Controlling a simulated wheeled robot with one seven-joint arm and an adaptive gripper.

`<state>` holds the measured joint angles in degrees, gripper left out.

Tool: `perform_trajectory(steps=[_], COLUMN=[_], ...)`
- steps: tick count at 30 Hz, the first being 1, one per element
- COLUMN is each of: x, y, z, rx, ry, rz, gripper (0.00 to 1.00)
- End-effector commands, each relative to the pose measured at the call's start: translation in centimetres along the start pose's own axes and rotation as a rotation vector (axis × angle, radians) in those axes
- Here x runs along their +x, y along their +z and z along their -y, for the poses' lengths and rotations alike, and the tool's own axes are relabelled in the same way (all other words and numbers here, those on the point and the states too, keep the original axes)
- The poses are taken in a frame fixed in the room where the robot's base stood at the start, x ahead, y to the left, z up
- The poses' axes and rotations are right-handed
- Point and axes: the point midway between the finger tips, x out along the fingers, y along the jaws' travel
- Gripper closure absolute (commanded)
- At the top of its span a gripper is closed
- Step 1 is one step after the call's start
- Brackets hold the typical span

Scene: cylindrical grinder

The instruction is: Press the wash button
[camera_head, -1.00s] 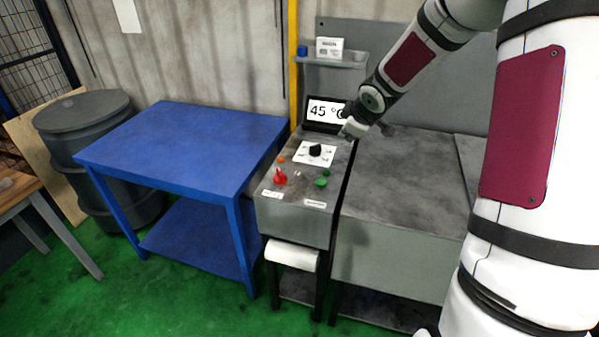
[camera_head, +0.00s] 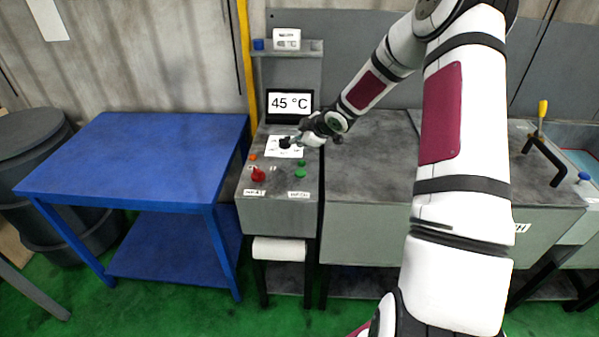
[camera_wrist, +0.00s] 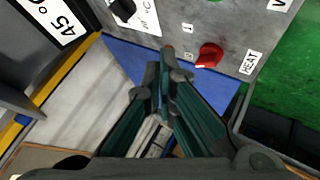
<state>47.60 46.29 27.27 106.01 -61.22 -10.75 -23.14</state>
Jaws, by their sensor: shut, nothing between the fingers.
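The control panel (camera_head: 278,209) has a green button (camera_head: 300,174) at its right side, above a white label (camera_head: 299,195) too small to read surely. A smaller green button (camera_head: 301,163) sits just behind it. A red knob (camera_head: 258,174) sits at the left; in the wrist view the red knob (camera_wrist: 208,55) is beside the "HEAT" label (camera_wrist: 250,62). My gripper (camera_head: 302,139) is over the back of the panel, beside the black dial knob (camera_head: 285,143). In the wrist view my gripper (camera_wrist: 167,58) is shut and empty.
A screen (camera_head: 289,104) reading 45 °C stands behind the panel. A blue table (camera_head: 135,160) is to the left. A grey machine top (camera_head: 372,165) is to the right. Farther right are a yellow-handled lever (camera_head: 542,110) and a blue button (camera_head: 584,176). A paper roll (camera_head: 279,249) hangs below the panel.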

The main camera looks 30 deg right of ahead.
Motion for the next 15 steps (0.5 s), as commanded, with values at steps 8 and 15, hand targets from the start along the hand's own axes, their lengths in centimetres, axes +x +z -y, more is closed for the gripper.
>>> perform_trajectory(steps=[8,15], x=[2.1,4.2], y=[1.2,2.7], z=[1.2,2.7], rx=[0.000,0.000], ry=[-0.002,-0.002], rz=[0.002,0.001], gripper=[1.00,1.00])
